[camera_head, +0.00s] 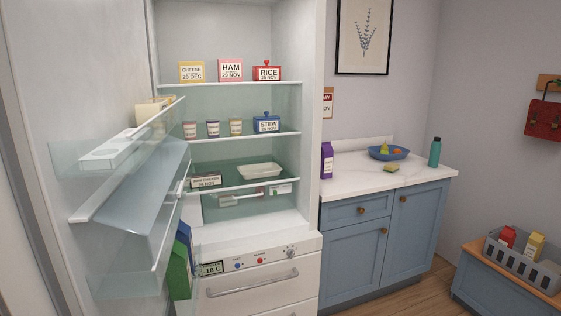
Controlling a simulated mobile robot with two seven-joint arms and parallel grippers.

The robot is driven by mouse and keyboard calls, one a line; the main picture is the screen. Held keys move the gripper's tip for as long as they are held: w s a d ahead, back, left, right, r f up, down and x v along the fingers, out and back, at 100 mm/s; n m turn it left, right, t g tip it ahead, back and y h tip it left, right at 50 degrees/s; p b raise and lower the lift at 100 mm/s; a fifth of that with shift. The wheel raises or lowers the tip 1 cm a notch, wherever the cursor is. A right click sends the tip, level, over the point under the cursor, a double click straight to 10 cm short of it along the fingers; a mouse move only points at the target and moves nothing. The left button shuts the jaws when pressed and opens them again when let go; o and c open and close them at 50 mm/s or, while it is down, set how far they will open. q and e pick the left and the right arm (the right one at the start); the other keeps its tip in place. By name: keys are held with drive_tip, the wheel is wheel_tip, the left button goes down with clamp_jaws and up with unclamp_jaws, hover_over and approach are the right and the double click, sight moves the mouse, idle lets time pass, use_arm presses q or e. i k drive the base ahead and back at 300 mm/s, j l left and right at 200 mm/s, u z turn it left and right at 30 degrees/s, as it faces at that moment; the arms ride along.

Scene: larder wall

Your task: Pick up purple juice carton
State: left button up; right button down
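The purple juice carton (326,161) stands upright at the left end of the white countertop (350,180), close beside the open fridge's right side. Nothing covers its front. Neither of my grippers shows in the head view.
The fridge (307,120) is open, its door with clear shelves (140,185) swung out at left. A blue fruit bowl (402,154), a sponge (391,168) and a teal bottle (435,152) share the counter. A grey crate (545,280) sits at lower right. The counter's front is clear.

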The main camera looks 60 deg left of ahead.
sight(327, 151)
drive_tip(key=i+j+u, duration=0.15)
drive_tip(key=u, duration=0.35)
drive_tip(key=i+j+u, duration=0.1)
drive_tip(key=u, duration=0.35)
drive_tip(key=i+u, duration=0.25)
drive_tip(key=u, duration=0.25)
drive_tip(key=i+j+u, duration=0.15)
drive_tip(key=i+u, duration=0.2)
drive_tip(key=k+j, duration=0.05)
